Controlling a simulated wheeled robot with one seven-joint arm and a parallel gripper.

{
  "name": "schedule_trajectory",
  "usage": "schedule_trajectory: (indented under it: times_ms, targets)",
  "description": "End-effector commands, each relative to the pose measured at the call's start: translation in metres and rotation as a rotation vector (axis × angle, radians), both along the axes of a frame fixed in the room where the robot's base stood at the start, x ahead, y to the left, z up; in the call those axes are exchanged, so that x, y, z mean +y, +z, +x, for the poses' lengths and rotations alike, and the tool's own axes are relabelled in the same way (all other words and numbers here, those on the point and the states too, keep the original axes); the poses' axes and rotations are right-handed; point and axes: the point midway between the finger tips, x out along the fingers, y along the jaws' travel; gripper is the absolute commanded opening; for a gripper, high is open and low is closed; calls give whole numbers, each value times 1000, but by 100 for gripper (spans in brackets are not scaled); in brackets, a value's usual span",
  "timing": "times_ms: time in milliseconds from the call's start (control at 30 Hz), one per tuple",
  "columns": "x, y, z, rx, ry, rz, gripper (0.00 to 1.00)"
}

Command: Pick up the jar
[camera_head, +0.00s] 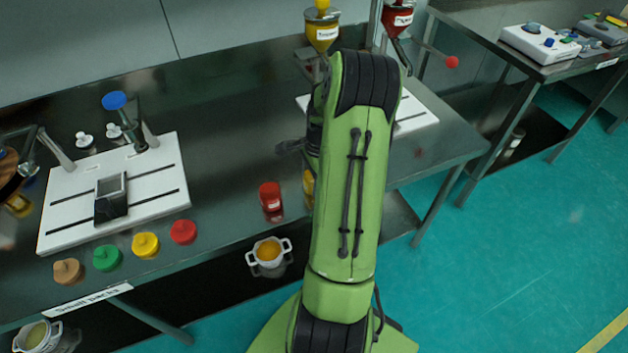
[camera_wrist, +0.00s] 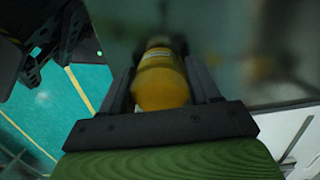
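A yellow jar (camera_wrist: 162,82) with a white label lies between the two dark fingers of my gripper (camera_wrist: 161,70) in the wrist view. Little or no gap shows on either side of it, so I cannot tell whether the fingers press on it. In the head view the yellow jar (camera_head: 308,187) is partly hidden behind my green arm, near the table's front edge. The fingers are hidden there. A red jar (camera_head: 270,196) stands on the table just left of the yellow one.
The dark table (camera_head: 225,150) carries a white board (camera_head: 150,208) at left with several coloured lids in front. A white two-handled cup (camera_head: 268,252) with orange contents sits below the front edge. Funnels, one yellow (camera_head: 322,35), stand behind my arm.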

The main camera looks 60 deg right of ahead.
Motion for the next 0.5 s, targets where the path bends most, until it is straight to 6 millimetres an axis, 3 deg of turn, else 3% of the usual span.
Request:
schedule_trajectory:
  times_ms: [33, 100, 333, 500]
  targets:
    - [0, 0, 0, 0, 0, 0, 40]
    - [0, 0, 0, 0, 0, 0, 31]
    - [0, 3, 0, -1, 0, -1, 31]
    - [-1, 39, 1, -2, 1, -4, 31]
